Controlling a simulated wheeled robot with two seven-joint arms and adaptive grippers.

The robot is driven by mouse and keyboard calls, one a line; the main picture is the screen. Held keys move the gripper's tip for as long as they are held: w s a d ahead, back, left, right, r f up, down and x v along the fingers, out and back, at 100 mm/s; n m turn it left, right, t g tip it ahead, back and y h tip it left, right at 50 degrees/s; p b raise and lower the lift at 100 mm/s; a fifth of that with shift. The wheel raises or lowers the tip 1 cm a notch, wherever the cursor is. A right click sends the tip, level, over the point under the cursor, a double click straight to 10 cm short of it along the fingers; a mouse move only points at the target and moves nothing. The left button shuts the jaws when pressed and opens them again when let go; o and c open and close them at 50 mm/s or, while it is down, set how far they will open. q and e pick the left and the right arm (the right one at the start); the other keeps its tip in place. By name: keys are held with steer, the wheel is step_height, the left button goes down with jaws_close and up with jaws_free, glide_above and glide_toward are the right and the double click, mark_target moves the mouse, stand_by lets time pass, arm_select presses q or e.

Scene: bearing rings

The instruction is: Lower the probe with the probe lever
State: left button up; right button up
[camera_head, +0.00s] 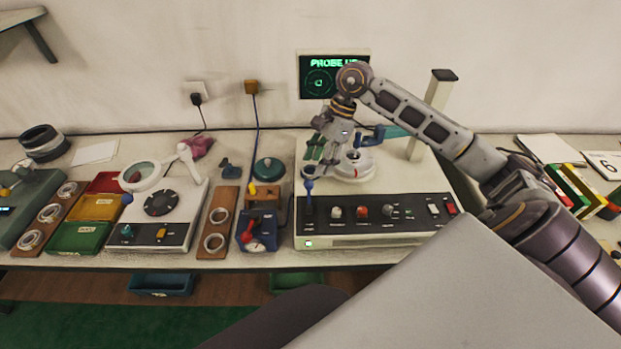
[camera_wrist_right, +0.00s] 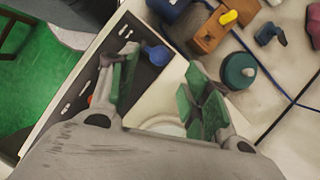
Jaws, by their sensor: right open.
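The probe lever (camera_head: 308,185), with a blue knob, stands at the left end of the tester's black control panel. In the right wrist view the blue knob (camera_wrist_right: 158,54) shows between the two fingertips, clear of both. My right gripper (camera_head: 316,152) is open, with green finger pads, just above and behind the lever. Its fingers (camera_wrist_right: 161,65) hold nothing. A teal probe arm (camera_head: 392,132) reaches from the white post over a round stand (camera_head: 355,165), partly hidden by my gripper. A wall screen (camera_head: 318,76) reads "PROBE U", its end hidden by my arm. My left gripper is out of view.
The panel carries several knobs (camera_head: 361,211) and switches (camera_head: 434,208) right of the lever. Left of it stand a blue box with a red lever (camera_head: 257,232), a green round pot (camera_head: 268,169) and a wooden ring board (camera_head: 216,222). A magnifier station (camera_head: 160,205) lies further left.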

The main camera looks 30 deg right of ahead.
mark_target(310, 180)
steer(key=shift+p+x, duration=0.45)
steer(key=shift+x, duration=3)
steer(key=shift+c, duration=0.2)
jaws_close()
